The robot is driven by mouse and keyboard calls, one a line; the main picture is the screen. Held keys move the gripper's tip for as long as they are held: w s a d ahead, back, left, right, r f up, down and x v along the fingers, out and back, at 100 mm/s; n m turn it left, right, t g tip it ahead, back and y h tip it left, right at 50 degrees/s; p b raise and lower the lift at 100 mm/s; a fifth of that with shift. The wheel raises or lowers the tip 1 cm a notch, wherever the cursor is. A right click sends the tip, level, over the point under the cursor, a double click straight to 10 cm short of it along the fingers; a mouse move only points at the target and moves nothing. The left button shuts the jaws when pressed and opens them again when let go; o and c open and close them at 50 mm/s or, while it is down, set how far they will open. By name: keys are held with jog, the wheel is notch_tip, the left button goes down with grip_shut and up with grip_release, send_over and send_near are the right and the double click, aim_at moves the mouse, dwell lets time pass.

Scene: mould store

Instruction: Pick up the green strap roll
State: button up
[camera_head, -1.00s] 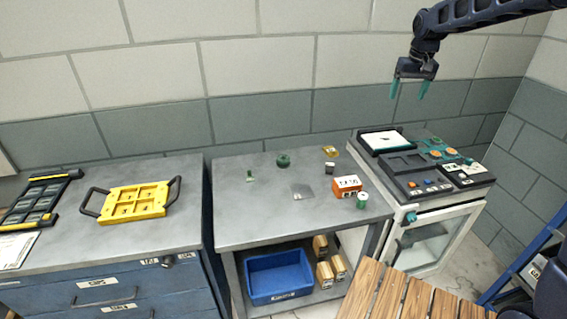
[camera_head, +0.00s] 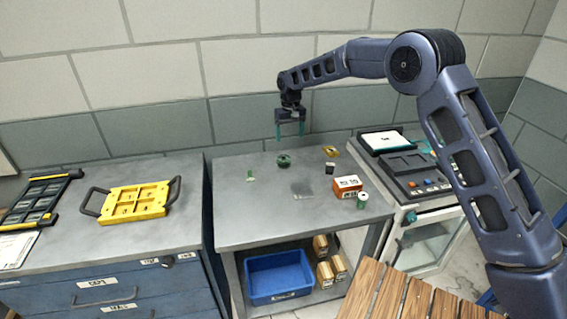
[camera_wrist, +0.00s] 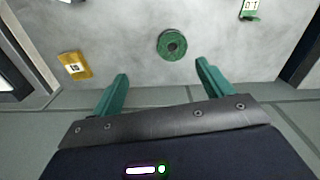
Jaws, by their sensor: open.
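The green strap roll (camera_head: 284,160) is a round green ring with a dark centre. It lies flat on the grey metal table (camera_head: 232,224), toward the back edge. It also shows in the wrist view (camera_wrist: 163,48), beyond the fingertips and between their lines. My gripper (camera_head: 290,134) hangs above the back of the table, fingers pointing down. Its two green fingers (camera_wrist: 162,72) are apart with nothing between them, and they do not touch the roll.
A green tag (camera_head: 250,176), a yellow block (camera_head: 331,151), an orange box (camera_head: 346,187) and a green-white spool (camera_head: 362,201) stand around the roll. The wall is close behind. A yellow frame (camera_head: 134,202) lies on the left cabinet. The table's front left is clear.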

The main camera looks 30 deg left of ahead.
jog(key=s+a+f, duration=0.1)
jog(key=a+f, duration=0.1)
send_over(283, 158)
jog(key=f, duration=0.4)
jog(key=shift+d+f, duration=0.2)
jog(key=shift+d, duration=0.1)
jog(key=shift+a+f, duration=0.2)
jog(key=shift+f, duration=2.85)
jog(key=c, duration=1.1)
jog(key=shift+c, duration=0.2)
jog(key=shift+r, duration=0.15)
